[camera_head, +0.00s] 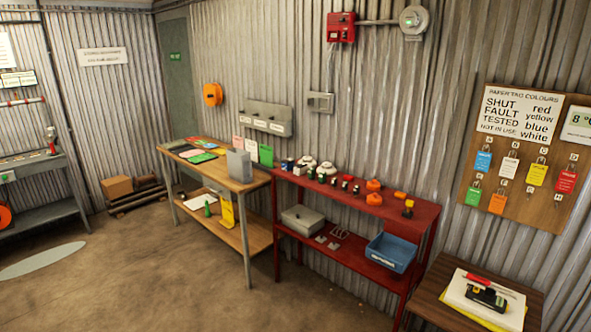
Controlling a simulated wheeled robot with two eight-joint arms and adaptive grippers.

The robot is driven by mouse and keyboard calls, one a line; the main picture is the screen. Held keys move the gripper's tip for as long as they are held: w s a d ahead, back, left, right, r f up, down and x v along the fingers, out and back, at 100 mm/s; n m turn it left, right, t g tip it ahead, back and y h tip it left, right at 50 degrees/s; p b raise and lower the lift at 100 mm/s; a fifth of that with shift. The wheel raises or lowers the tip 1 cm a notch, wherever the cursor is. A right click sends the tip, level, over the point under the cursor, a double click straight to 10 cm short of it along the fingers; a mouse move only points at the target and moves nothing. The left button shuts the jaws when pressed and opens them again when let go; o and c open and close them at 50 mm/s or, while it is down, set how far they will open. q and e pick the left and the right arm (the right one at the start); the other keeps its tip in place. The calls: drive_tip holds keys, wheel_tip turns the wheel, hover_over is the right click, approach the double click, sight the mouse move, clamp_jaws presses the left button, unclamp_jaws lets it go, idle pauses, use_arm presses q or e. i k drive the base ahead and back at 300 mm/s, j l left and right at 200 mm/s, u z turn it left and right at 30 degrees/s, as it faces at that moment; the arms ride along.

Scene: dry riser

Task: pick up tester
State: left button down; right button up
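A small black device with a pale face (486,298), which may be the tester, lies on a yellow-and-white stack of sheets (470,313) on the brown wooden table (437,285) at the lower right. A red pen-like item (489,285) lies just behind it. I cannot read any label on the device. Several small black, white and orange devices stand on the red bench (405,211), too small to tell apart. Neither of my grippers is in view.
A blue bin (390,253) and a grey box (302,220) sit on the red bench's lower shelf. A wooden table (257,182) with coloured cards stands left of it. A tag board (527,165) hangs on the right wall. The floor in front (190,285) is clear.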

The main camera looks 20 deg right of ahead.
sight(486, 298)
drive_tip(key=i+l+z, duration=0.7)
drive_tip(key=i, duration=0.15)
drive_tip(key=i+l, duration=0.15)
drive_tip(key=l, duration=0.2)
drive_tip(key=i+l+z, duration=0.15)
drive_tip(key=l, duration=0.15)
drive_tip(key=i+l, duration=0.15)
drive_tip(key=l, duration=0.2)
drive_tip(key=z, duration=0.05)
